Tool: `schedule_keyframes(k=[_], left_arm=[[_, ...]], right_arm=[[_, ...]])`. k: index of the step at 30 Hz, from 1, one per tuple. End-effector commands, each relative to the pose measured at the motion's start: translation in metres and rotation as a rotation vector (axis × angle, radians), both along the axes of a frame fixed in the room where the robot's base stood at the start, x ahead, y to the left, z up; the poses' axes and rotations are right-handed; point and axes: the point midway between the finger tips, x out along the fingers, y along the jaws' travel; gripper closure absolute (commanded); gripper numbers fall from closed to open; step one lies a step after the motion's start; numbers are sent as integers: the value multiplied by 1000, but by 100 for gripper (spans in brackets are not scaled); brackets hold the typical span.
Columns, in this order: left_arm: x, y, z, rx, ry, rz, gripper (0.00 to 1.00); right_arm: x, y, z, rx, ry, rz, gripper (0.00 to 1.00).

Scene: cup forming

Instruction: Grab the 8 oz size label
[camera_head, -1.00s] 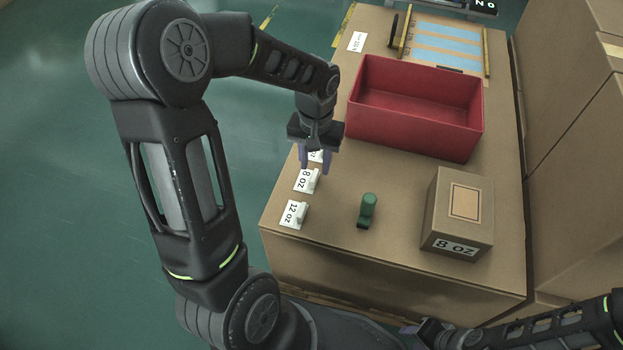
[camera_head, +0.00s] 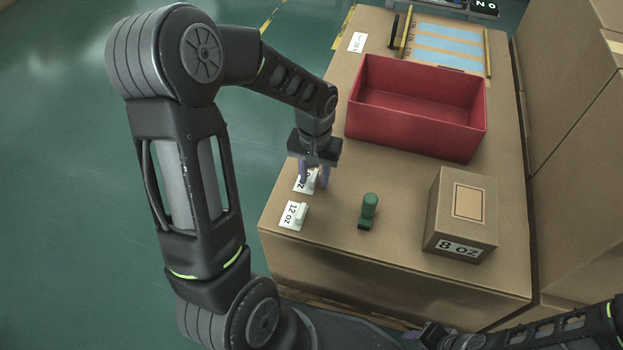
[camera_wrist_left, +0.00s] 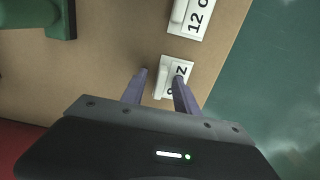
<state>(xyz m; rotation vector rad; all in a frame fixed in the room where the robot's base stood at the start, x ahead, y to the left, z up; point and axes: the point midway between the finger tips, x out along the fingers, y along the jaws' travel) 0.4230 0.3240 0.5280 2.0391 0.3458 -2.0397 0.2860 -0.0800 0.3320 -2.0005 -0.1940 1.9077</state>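The 8 oz size label (camera_head: 306,181) is a white tag with a raised grip, lying on the brown table near its left edge. My left gripper (camera_head: 313,183) points down over it, fingers apart. In the left wrist view the open fingers (camera_wrist_left: 162,75) reach toward the label (camera_wrist_left: 174,76), one on either side of its near part; part of its text is hidden. I cannot tell whether they touch it. The 12 oz label (camera_head: 293,215) lies in front of it and also shows in the left wrist view (camera_wrist_left: 190,15). My right gripper (camera_head: 428,333) is at the bottom edge, its fingers unclear.
A green stamp-like object (camera_head: 368,210) stands right of the labels. A cardboard box (camera_head: 459,215) marked 8 oz stands farther right. A red open bin (camera_head: 415,128) sits behind. The table between labels and green object is clear.

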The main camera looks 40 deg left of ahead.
Motion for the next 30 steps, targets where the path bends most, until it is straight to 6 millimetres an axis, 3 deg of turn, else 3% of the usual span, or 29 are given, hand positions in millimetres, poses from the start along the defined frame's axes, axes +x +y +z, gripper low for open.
schedule_keyframes(k=[5,18,30], left_arm=[[0,0,0,0,0,0,64],[0,0,0,0,0,0,99],[0,0,0,0,0,0,100]], right_arm=[[0,0,0,0,0,0,64],[0,0,0,0,1,0,64],[0,0,0,0,1,0,64]])
